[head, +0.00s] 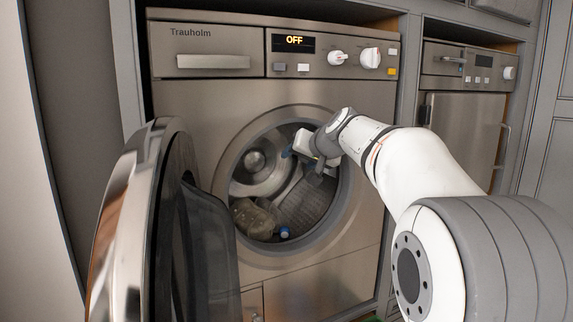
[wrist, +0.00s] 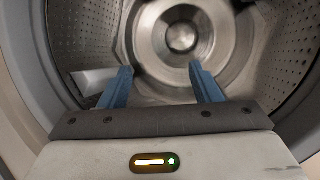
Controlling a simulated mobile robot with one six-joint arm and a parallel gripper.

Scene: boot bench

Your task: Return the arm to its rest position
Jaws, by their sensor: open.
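My gripper (head: 303,160) is at the round opening of a steel washing machine (head: 180,110), in the upper right part of the drum mouth. In the wrist view my gripper (wrist: 161,77) points at the drum's back wall and hub (wrist: 182,38). Its two blue fingers are apart with nothing between them. The machine's round door (head: 130,225) stands wide open at the left. The display reads OFF. My white and grey arm reaches in from the right.
Inside the drum a crumpled beige item (head: 252,217) and a small blue and white item (head: 284,233) lie at the bottom. A pale bar (wrist: 92,80) shows left of the fingers. The drum rim surrounds my gripper. A second steel appliance (head: 465,120) stands at the right.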

